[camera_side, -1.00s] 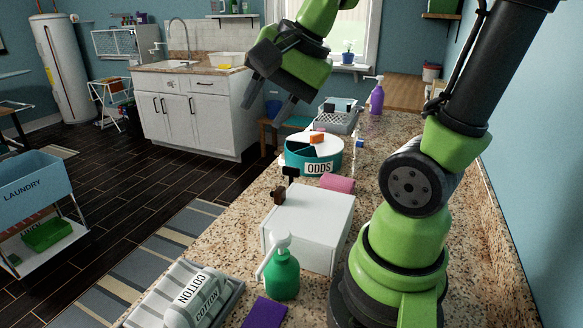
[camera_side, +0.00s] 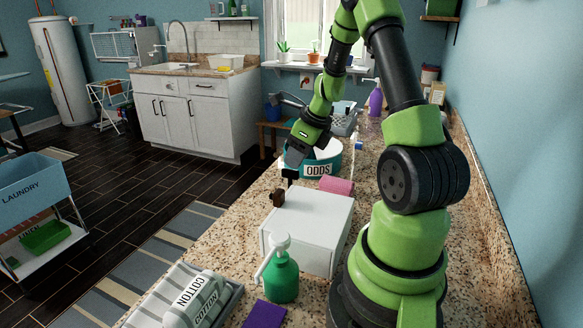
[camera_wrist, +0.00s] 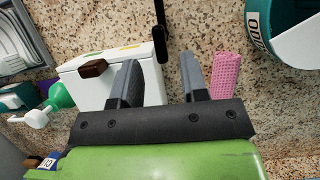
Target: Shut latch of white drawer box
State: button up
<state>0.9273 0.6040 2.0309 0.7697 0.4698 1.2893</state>
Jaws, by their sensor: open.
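The white drawer box (camera_side: 312,222) stands on the counter, with a brown knob (camera_side: 278,197) at its front. A black latch bar (camera_side: 290,174) sticks out at the box's far front corner. In the wrist view the bar (camera_wrist: 159,28) reaches away from the edge of the white box (camera_wrist: 75,88), past a small yellow mark. My gripper (camera_side: 293,160) is low, just above and beyond the bar. In the wrist view my gripper (camera_wrist: 158,68) has its fingers apart and empty, one over the box and one over the counter. Whether a finger touches the bar is unclear.
A teal ODDS tub (camera_side: 332,160) stands behind my gripper. A pink rolled cloth (camera_side: 337,185) lies between tub and box. The counter's left edge is close.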

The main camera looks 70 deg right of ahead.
aim_at(290, 169)
jog(key=shift+x, duration=2.15)
grip_shut()
